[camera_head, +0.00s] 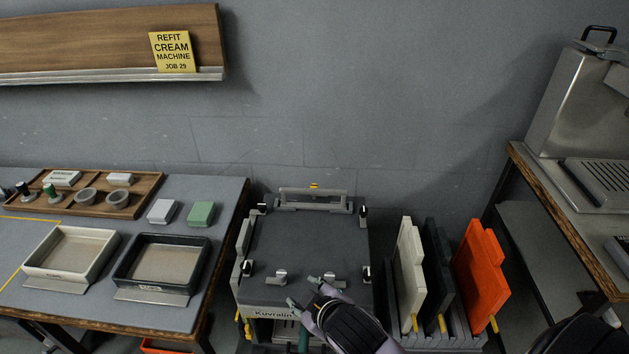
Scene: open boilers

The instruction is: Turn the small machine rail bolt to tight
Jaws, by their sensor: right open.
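The small machine (305,240), a dark grey box lettered "Kuvralin", stands on the floor between two benches. A metal rail (312,200) with a small yellow piece on top runs along its back edge. Two silver knob-like fittings sit near its front edge, a left fitting (281,277) and a right fitting (335,276). I cannot tell which part is the rail bolt. My right gripper (302,291) is open over the front edge, its fingers between and just in front of these fittings. It hides part of the front face. My left gripper is not in view.
Upright white, black and orange panels (482,275) stand in a rack close right of the machine. The left bench (220,270) holds trays and small parts. The right bench (560,210) carries a steel machine (575,100). The machine's top is mostly clear.

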